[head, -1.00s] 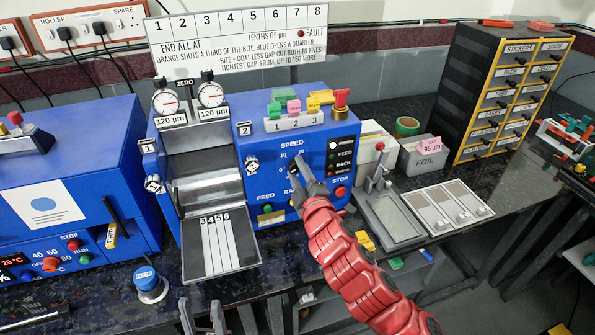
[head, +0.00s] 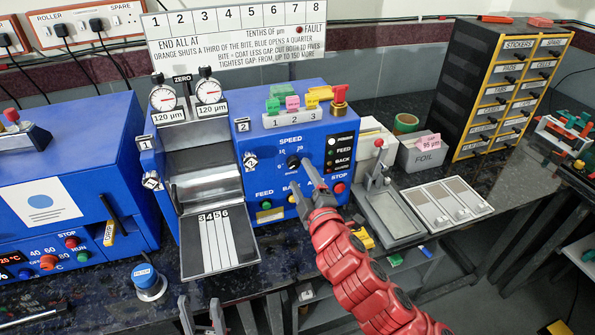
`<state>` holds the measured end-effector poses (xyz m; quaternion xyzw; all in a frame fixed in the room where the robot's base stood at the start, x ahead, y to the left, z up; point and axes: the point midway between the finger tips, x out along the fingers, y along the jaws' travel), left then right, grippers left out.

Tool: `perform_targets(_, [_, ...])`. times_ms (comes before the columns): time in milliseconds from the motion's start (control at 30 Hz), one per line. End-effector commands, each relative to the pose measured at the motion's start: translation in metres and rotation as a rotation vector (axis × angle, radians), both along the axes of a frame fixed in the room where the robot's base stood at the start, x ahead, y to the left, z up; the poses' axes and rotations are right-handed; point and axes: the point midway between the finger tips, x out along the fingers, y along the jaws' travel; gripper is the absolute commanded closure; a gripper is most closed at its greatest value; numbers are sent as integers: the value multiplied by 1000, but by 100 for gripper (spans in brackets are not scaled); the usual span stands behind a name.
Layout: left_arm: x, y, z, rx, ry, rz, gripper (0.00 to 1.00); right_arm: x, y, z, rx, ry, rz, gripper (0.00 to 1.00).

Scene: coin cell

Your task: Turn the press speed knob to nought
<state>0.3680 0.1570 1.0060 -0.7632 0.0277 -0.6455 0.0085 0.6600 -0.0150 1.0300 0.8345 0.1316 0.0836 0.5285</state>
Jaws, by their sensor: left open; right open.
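The black press speed knob (head: 293,163) sits under the SPEED label on the front of the blue press (head: 262,180). Scale marks 10 and 20 show above it. The knob is in clear view, but its pointer is too small to read surely. My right gripper (head: 301,182) is open and empty, with its fingers spread just right of and below the knob, apparently apart from it. It partly covers the BACK button area. My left gripper (head: 202,318) is open and empty at the bottom edge, low in front of the bench.
Green FEED (head: 266,205) and red STOP (head: 339,188) buttons flank my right gripper. Indicator lights (head: 341,152) stand right of the knob. A small lever press (head: 385,205) stands to the right. A sloped metal tray (head: 218,245) juts out at left.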

Motion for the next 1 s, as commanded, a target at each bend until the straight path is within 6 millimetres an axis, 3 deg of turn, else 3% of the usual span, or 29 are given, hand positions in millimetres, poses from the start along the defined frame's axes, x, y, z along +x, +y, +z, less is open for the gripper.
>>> perform_targets(67, [0,0,-2,0,0,0,50,-15,-5,-2,0,0,0,28])
perform_targets(200, [0,0,19,0,0,0,50,-48,-15,4,0,6,0,28])
perform_targets(400, [0,0,62,0,0,0,50,-68,-21,8,3,9,1,28])
perform_targets(600, [0,0,88,0,0,0,50,-96,-31,4,0,9,-1,28])
perform_targets(800, [0,0,103,0,0,0,50,-117,-37,2,0,5,1,28])
perform_targets(1000, [0,0,107,0,0,0,50,-125,-40,0,0,2,0,28])
